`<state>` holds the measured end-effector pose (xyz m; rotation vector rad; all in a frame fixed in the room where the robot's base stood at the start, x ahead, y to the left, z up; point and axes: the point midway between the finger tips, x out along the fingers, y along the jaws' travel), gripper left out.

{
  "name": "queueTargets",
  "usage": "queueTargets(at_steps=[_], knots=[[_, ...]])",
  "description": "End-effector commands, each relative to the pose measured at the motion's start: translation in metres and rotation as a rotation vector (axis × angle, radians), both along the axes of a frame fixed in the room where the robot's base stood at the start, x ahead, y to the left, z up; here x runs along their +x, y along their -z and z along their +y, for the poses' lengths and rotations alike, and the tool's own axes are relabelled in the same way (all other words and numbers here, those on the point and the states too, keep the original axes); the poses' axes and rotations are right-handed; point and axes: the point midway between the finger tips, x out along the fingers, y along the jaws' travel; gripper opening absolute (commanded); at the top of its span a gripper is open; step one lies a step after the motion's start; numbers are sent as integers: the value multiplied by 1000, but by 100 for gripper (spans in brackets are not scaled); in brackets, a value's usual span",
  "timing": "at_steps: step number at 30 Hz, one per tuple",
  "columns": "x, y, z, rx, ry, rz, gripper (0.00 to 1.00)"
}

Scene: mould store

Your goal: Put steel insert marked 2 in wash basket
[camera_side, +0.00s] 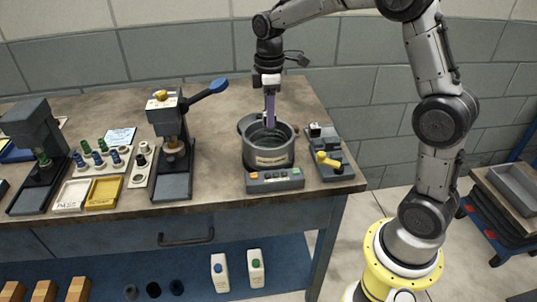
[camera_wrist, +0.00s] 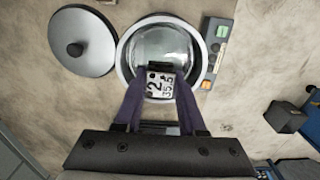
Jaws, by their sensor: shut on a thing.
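The steel insert (camera_wrist: 160,84), a small pale block marked 2 and 35.5, is between the fingertips of my gripper (camera_wrist: 160,95) in the wrist view. My gripper is shut on it. In the side view my gripper (camera_side: 270,120) points straight down over the round dark grey wash pot (camera_side: 268,157), its fingertips at the mouth. The wrist view shows the pot's pale rim (camera_wrist: 124,60) around a clear, shiny inside. I cannot make out a separate basket in it. The insert's height above the pot's inside is hard to tell.
A round lid (camera_wrist: 82,40) lies beside the pot. A control panel (camera_side: 274,180) sits at its front. A yellow-handled device (camera_side: 328,155) stands to the right. A press with a blue handle (camera_side: 172,140), trays (camera_side: 103,194) and small coloured pieces stand left.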

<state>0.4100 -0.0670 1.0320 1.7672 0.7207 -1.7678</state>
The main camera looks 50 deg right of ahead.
Motion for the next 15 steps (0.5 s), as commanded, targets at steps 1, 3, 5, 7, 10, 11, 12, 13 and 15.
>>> queueTargets(at_steps=[1,3,5,7,10,11,12,13,15], knots=[[1,5,3,0,-8,0,0],[0,15,5,0,-12,3,0],[0,27,5,1,-12,4,0],[0,39,4,0,-12,3,0],[0,53,4,0,-11,1,0],[0,56,4,-1,-11,1,0],[0,59,4,-1,-11,-1,0],[0,61,4,0,-11,0,0],[0,68,4,-1,-11,1,0]])
